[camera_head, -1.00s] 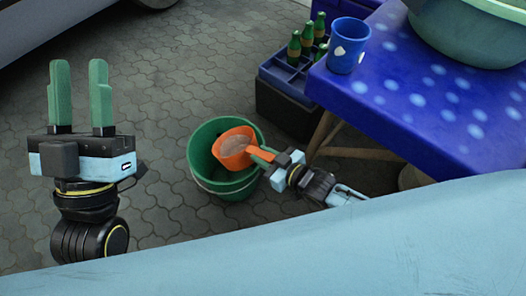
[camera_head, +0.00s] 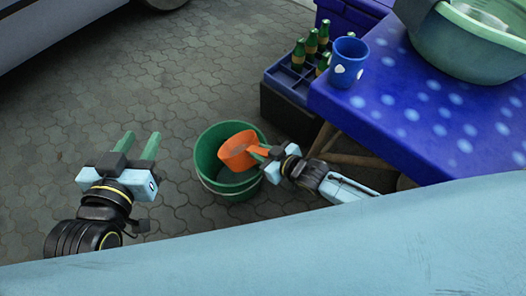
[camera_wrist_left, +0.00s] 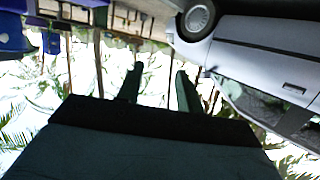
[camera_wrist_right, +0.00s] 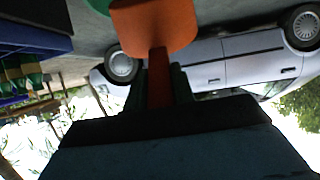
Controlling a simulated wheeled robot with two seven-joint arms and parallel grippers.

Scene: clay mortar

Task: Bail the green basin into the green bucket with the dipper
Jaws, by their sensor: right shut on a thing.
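The green bucket (camera_head: 211,160) stands on the paving in the middle of the head view. The orange dipper (camera_head: 236,151) is over the bucket's mouth, its bowl tilted. My right gripper (camera_head: 264,152) is shut on the dipper's handle at the bucket's right rim. The dipper (camera_wrist_right: 155,25) also shows in the right wrist view, its handle between the fingers. The green basin (camera_head: 455,45) sits on the blue table at the top right, with something pale inside it. My left gripper (camera_head: 139,148) is open and empty, left of the bucket. Whether the bucket holds liquid is unclear.
The blue spotted table (camera_head: 430,115) fills the right side, with a blue cup (camera_head: 348,62) near its left corner. A crate (camera_head: 290,82) with several green bottles stands beside the table. A car (camera_head: 60,35) is at the top left. Paving left of the bucket is free.

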